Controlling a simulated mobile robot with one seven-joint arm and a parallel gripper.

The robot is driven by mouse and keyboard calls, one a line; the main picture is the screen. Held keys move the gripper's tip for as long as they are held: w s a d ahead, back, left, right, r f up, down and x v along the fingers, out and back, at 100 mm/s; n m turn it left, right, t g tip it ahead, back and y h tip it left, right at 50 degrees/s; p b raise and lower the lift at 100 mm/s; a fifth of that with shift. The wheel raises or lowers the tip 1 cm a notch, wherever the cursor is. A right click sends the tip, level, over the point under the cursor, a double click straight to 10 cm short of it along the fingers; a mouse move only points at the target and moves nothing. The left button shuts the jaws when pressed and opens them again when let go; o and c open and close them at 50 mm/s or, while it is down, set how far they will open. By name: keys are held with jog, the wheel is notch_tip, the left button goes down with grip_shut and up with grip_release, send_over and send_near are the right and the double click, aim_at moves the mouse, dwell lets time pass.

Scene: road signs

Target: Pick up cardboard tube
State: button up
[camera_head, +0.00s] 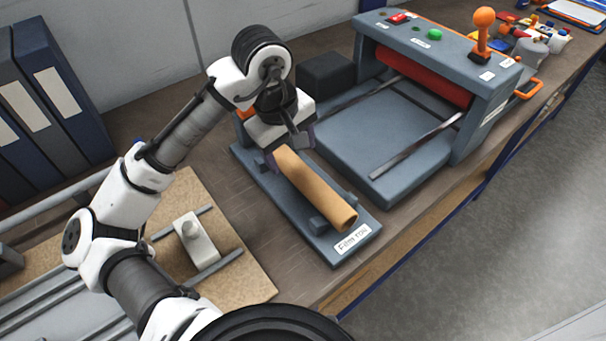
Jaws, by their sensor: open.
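The cardboard tube (319,194) is a tan-brown cylinder. It lies lengthwise on a blue-grey holder (353,248) with small side blocks and a white label at its near end. My gripper (290,150) is over the tube's far end, pointing down. Its fingers are partly hidden behind its own body and the tube, and it appears open. The far end of the tube is hidden by the gripper, so I cannot tell whether the fingers touch it.
A blue-grey machine (405,130) with a red roller and an orange-knobbed lever (483,32) stands right of the holder. A black box (326,78) is behind. Dark binders (50,90) stand at left. A board with a white clamp block (195,240) lies at front left.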

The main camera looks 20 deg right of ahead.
aim_at(295, 164)
jog(key=shift+w+d+f+p, duration=0.1)
jog(key=shift+d+f+p, duration=0.1)
jog(key=shift+f, duration=0.8)
jog(key=shift+w+d+f+p, duration=0.15)
jog(key=shift+f, duration=0.85)
jog(key=shift+w+d+f+p, duration=0.1)
jog(key=shift+d+f+p, duration=0.1)
jog(key=shift+f, duration=0.8)
jog(key=shift+c, duration=0.5)
jog(key=c, duration=1)
jog(key=shift+r, duration=0.2)
